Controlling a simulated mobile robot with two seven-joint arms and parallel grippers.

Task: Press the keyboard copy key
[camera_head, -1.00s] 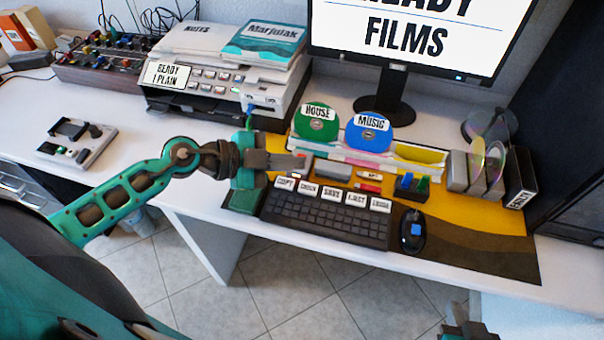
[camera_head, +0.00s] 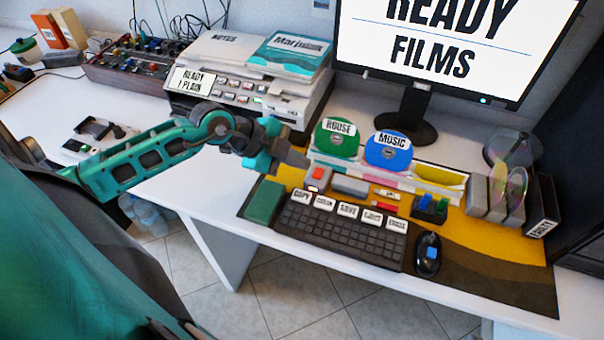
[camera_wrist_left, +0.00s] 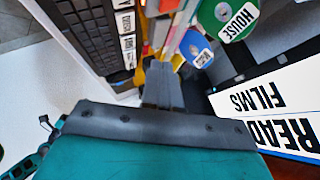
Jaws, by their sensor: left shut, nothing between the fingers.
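The dark keyboard (camera_head: 340,238) lies on the mat, with a row of white labelled keys along its back edge. The copy key (camera_head: 301,196) is at the left end of that row and looks uncovered. My left gripper (camera_head: 302,160) is shut and empty, above and behind the copy key, apart from it. In the left wrist view its closed fingers (camera_wrist_left: 162,88) point past the keyboard (camera_wrist_left: 88,38), which shows at the upper left. My right gripper is not in view.
A green box (camera_head: 264,202) sits left of the keyboard and a mouse (camera_head: 428,255) right of it. Behind stand the green house disc (camera_head: 337,138), the blue music disc (camera_head: 387,150) and a monitor (camera_head: 445,45). A printer (camera_head: 240,85) is at the back left.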

